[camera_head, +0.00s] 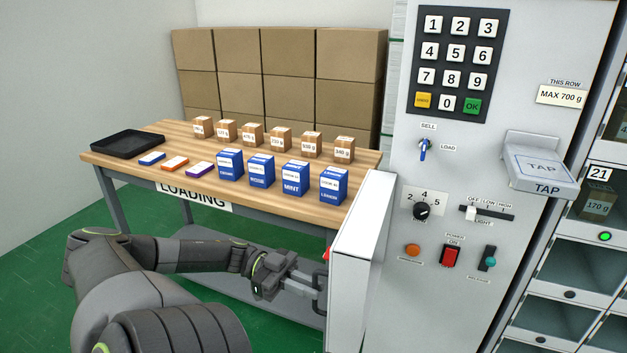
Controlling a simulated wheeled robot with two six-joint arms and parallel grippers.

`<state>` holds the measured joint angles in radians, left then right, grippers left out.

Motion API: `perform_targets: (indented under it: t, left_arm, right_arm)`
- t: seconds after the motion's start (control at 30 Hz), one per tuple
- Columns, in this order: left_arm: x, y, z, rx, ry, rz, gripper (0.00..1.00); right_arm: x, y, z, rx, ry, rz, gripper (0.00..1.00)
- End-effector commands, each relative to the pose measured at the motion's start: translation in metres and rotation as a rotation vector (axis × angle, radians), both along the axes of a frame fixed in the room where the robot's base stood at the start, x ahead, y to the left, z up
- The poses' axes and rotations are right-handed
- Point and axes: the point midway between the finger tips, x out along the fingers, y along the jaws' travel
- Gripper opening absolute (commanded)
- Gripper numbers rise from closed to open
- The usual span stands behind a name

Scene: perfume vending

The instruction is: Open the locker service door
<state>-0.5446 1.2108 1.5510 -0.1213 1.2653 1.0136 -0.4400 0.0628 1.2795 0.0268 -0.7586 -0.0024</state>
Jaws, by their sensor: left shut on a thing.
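The locker's grey front panel (460,300) fills the right of the head view. A white, box-edged door panel (352,262) stands at its left edge and juts out towards me at an angle. A dark handle (320,292) is on the left side of this door, partly hidden. My left gripper (306,286) reaches in from the left and is shut on the handle. How far the door stands open, and what is behind it, I cannot tell. My right gripper is not in view.
A wooden loading table (120,162) with a black tray (128,144), small cartons and blue boxes (295,178) stands behind my left arm. The panel has a keypad (455,65), switches and a TAP reader (542,170). Green floor (30,290) is clear at left.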

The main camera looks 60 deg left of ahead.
Motion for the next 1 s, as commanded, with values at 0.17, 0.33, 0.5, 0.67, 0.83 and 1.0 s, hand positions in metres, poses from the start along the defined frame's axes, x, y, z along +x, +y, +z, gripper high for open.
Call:
perform_targets:
  t: [0.17,0.33,0.5,0.67,0.83,1.0]
  left_arm:
    - [-0.001,0.013,0.000,0.005,0.002,0.009,0.00]
    - [-0.002,0.017,0.001,0.004,0.000,0.009,0.00]
    - [-0.002,0.018,0.001,0.003,-0.001,0.010,0.00]
    - [-0.002,0.018,0.001,0.002,-0.002,0.010,0.00]
    - [-0.002,0.018,0.002,0.002,-0.003,0.010,0.21]
    - [-0.003,0.017,0.001,0.001,-0.002,0.007,0.33]
  right_arm:
    - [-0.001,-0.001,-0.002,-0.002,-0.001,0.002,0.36]
    - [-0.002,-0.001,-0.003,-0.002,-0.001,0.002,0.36]
    - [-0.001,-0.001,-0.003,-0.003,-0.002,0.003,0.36]
    - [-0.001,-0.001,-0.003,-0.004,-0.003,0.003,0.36]
    - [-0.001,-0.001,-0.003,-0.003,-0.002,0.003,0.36]
    - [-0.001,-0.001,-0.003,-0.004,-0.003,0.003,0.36]
